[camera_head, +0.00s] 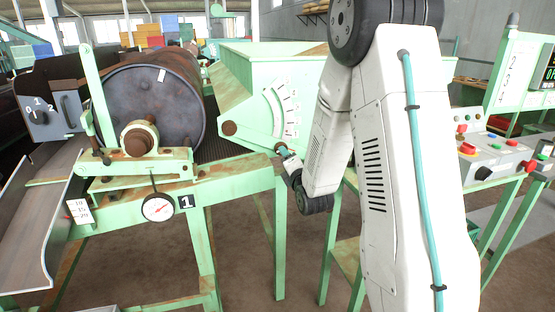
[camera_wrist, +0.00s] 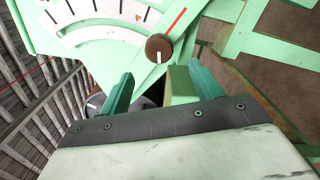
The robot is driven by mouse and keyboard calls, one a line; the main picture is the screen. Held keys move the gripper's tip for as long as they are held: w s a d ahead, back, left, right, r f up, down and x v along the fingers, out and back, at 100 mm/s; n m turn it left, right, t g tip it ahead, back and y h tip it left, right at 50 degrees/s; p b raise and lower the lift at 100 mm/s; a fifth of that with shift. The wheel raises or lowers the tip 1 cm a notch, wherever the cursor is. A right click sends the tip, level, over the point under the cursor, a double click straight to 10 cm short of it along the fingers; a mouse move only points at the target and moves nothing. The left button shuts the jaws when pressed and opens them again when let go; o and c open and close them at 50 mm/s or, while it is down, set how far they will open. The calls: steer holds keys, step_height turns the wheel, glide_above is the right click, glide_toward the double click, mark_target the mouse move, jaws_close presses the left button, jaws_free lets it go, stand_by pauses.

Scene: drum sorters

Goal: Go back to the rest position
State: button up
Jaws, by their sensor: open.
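My gripper (camera_wrist: 161,69) shows in the wrist view as two teal fingers spread apart, with nothing seen clamped between them. A brown round knob (camera_wrist: 159,47) lies just beyond and between the fingertips, in front of a white scale (camera_wrist: 95,24) with black ticks and a red mark. In the head view my white arm reaches down to the end of a green lever (camera_head: 254,138) on the green hopper (camera_head: 245,85). The gripper there is small and partly hidden, so I cannot tell whether it touches the lever.
A rusty drum (camera_head: 155,105) on a green stand is at the left, above a dial gauge (camera_head: 158,207) and a metal chute (camera_head: 40,215). A button panel (camera_head: 490,152) stands at the right. Green frame legs are close around my arm. Brown floor shows between them.

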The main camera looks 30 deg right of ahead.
steer(key=s+f+m+g+y, duration=0.1)
steer(key=s+f+m+g, duration=0.2)
steer(key=f+m+g, duration=0.45)
steer(key=s+a+f+m+g+y, duration=0.2)
steer(key=s+a+m+g, duration=0.1)
steer(key=s+a+m, duration=0.3)
steer(key=s+a+r+m+g, duration=0.1)
steer(key=s+a+r, duration=0.3)
steer(key=s, duration=0.5)
steer(key=s+a+r+m+g+y, duration=0.1)
steer(key=s+a+r+m+g, duration=0.1)
steer(key=s+a+r, duration=0.3)
steer(key=s+a+r+m+g+y, duration=0.1)
steer(key=s+a+r+m+g, duration=0.1)
steer(key=s+r, duration=0.8)
steer(key=shift+s+a+m, duration=0.55)
steer(key=shift+s+a, duration=0.75)
steer(key=shift+s, duration=0.9)
steer(key=shift+g, duration=0.25)
